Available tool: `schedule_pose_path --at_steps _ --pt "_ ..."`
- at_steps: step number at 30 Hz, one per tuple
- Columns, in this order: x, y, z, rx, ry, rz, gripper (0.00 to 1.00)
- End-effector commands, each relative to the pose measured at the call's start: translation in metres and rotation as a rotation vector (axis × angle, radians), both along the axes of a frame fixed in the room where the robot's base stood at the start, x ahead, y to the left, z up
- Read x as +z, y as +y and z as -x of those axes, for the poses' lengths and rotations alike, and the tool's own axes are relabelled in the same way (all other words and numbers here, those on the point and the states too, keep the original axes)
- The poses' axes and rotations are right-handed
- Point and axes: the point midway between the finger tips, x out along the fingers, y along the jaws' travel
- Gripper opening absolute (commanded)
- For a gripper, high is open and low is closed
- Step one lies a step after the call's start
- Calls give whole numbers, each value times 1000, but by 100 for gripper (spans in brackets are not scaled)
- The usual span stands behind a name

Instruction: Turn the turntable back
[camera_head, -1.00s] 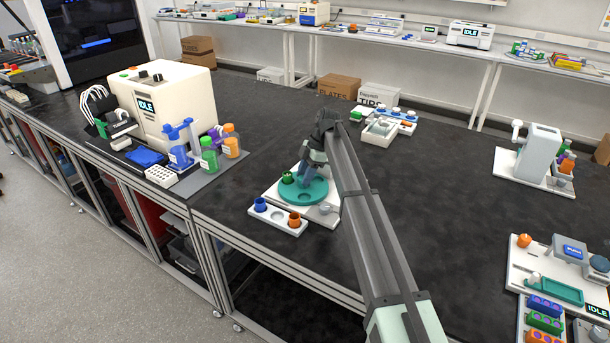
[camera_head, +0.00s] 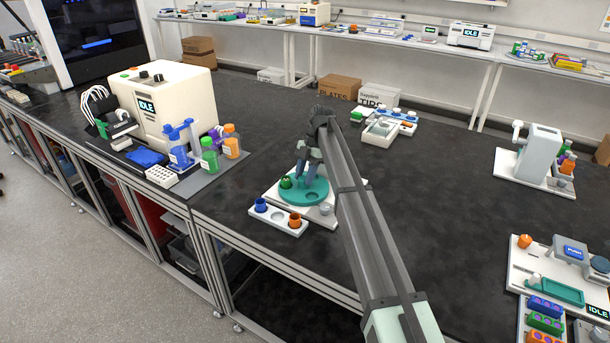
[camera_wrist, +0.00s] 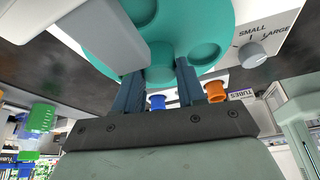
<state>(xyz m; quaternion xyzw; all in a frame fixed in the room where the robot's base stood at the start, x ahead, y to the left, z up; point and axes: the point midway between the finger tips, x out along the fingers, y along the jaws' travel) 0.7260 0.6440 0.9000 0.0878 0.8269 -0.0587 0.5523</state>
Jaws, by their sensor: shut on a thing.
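The teal round turntable (camera_head: 319,195) sits on a white base plate (camera_head: 325,220) near the bench's front edge. It fills the top of the wrist view (camera_wrist: 185,15), where round recesses show in it. A grey knob (camera_wrist: 252,55) with SMALL and LARGE marks is on the base.
Left are a cream IDLE machine (camera_head: 165,95) and several bottles. The dark bench right of my arm (camera_head: 440,200) is clear.

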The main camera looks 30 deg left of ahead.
Motion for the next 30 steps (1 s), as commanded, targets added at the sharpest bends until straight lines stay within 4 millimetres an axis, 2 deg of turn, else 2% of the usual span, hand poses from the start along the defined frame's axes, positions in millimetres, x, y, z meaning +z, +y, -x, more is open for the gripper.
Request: schedule_pose_path --at_steps 20,21,28,30 --pt "0 0 -1 30 -3 1 0" --pt "0 0 -1 30 -3 1 42" --pt "0 0 0 30 -1 1 64" --pt "0 0 0 30 -1 1 65"
